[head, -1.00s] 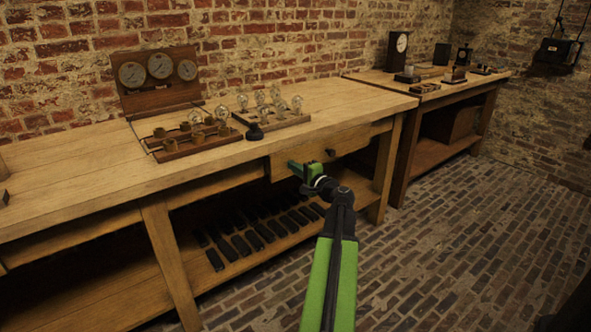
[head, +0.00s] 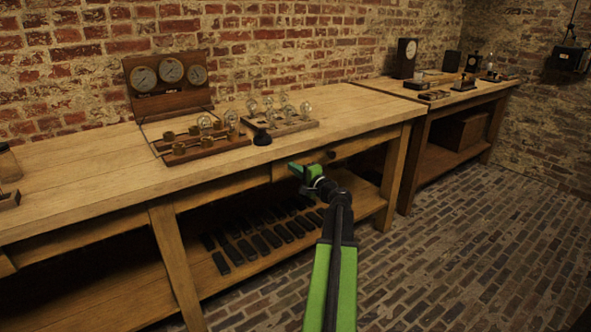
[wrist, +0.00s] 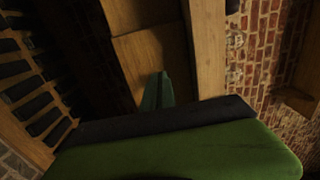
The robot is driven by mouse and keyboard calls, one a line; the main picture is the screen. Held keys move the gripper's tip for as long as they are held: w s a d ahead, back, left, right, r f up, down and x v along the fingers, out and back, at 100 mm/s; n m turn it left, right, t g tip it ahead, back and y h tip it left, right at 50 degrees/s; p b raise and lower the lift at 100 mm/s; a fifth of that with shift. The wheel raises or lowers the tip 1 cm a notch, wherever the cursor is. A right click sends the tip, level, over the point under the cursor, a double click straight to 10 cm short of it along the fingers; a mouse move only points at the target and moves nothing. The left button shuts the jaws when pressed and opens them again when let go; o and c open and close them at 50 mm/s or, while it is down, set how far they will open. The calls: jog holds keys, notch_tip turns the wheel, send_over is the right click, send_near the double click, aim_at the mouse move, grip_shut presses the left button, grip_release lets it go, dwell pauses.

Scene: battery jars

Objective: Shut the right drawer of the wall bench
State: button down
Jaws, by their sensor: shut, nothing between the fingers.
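The wall bench (head: 80,187) runs along the brick wall in the head view. Its right drawer (head: 362,146) has a plain wooden front with a dark round knob (head: 331,154). The front sits close to the line of the bench's front, under the top. I cannot tell whether it is fully flush. My gripper (head: 296,168) is shut and empty, with its green fingertips at the left part of the drawer front, left of the knob. Contact is hard to make out. In the wrist view my shut fingers (wrist: 158,91) point at a wooden panel.
A gauge panel (head: 168,85), a wooden block with brass parts (head: 200,143) and a rack of glass bulbs (head: 283,120) stand on the bench top. Dark blocks (head: 250,245) line the lower shelf. A second bench (head: 455,97) stands right. The brick floor (head: 450,250) is clear.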

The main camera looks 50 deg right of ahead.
jog(key=v, duration=1.3)
jog(key=shift+s, duration=0.25)
jog(key=w+a+f+n+g+y, duration=0.2)
jog(key=w+a+f+n+y, duration=0.15)
jog(key=w+a, duration=0.55)
jog(key=w+a+f+n+g+y, duration=0.3)
jog(key=w+a+f+n, duration=0.15)
jog(key=a, duration=0.85)
jog(key=w+a+f+n+g+y, duration=0.2)
jog(key=w+a+f+n+y, duration=0.3)
jog(key=a, duration=0.6)
jog(key=s+a+f+n+g+h, duration=0.1)
jog(key=a+f+n+g+h, duration=0.15)
jog(key=a, duration=0.65)
jog(key=s+a+f+n+g+h+p, duration=0.1)
jog(key=s+a+f+n+g, duration=0.2)
jog(key=a, duration=0.6)
jog(key=a+f+n+g+h, duration=0.25)
jog(key=a+f+g, duration=0.2)
jog(key=a, duration=0.35)
notch_tip(320, 180, up, 39)
jog(key=p, duration=3.8)
jog(key=shift+s+a+f, duration=0.25)
jog(key=shift+s, duration=0.1)
